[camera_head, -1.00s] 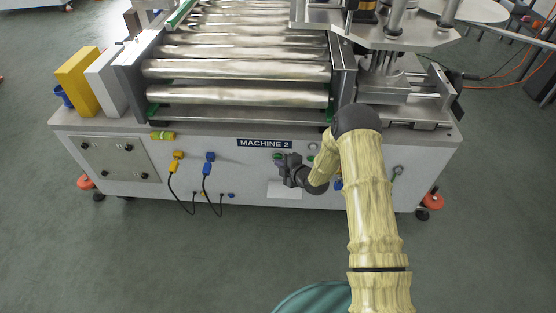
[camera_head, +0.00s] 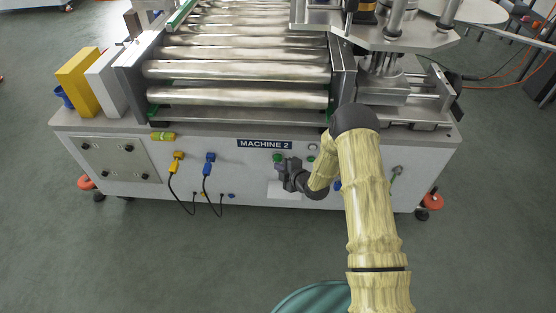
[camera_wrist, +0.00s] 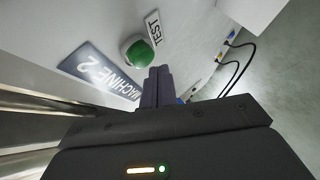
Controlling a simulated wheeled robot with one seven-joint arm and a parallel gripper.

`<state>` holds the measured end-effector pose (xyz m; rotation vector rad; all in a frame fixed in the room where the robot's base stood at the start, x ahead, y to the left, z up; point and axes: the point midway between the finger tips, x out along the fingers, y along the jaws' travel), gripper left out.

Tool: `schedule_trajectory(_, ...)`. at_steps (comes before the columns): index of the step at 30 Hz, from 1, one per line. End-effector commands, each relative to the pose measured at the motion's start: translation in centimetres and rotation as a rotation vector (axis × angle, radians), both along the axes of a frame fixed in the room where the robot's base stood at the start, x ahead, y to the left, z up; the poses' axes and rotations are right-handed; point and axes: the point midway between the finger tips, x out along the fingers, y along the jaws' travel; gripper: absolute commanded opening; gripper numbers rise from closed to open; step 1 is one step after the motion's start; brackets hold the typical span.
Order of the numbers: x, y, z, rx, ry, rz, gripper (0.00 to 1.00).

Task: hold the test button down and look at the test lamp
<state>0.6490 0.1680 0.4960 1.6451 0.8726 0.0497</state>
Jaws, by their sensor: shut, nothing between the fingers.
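A green domed button (camera_wrist: 138,52) in a pale collar sits on the white machine front beside a TEST label (camera_wrist: 153,26). In the head view the green button (camera_head: 277,158) shows just left of my gripper (camera_head: 282,166). In the wrist view my gripper (camera_wrist: 157,72) is shut and empty, its fingertips close by the button's edge. I cannot tell whether they touch it. A small pale round fitting (camera_head: 312,147) sits right of the MACHINE 2 sign; I cannot tell whether it is the test lamp or whether it is lit.
The MACHINE 2 sign (camera_head: 264,144) is above the button. Yellow (camera_head: 177,156) and blue (camera_head: 209,158) plugs with black cables hang to the left. A roller conveyor (camera_head: 235,95) lies on top of the machine.

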Motion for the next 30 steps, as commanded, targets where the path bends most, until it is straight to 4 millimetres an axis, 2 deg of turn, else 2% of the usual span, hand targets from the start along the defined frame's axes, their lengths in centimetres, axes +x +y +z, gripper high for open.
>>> schedule_trajectory(12,-0.5,0.0,0.0,0.000,0.001,0.001,0.00)
schedule_trajectory(30,-5.0,0.2,0.0,0.000,0.002,0.000,0.00)
